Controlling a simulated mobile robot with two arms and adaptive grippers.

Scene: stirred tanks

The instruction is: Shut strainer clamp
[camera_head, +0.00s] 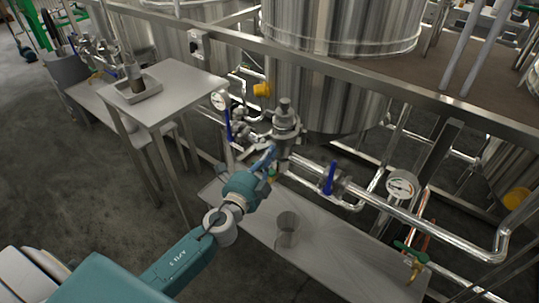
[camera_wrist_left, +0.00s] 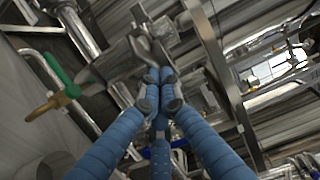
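The strainer (camera_head: 285,122) is an upright steel fitting in the pipework, below the big tank in the head view. Its clamp is too small there to tell open from shut. My left gripper (camera_head: 268,160) is just below and to the left of the strainer. In the left wrist view the blue fingers (camera_wrist_left: 158,95) are drawn together, with their tips close to a shiny metal fitting (camera_wrist_left: 130,55). I cannot tell whether they touch it, and nothing is clearly held between them. My right gripper is not in view.
A low steel bench (camera_head: 335,262) below the pipes carries a clear beaker (camera_head: 286,230). A blue-handled valve (camera_head: 329,178) and gauge (camera_head: 401,186) are to the right. A steel table (camera_head: 180,88) with a tray (camera_head: 133,90) is to the left. A rail crosses above.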

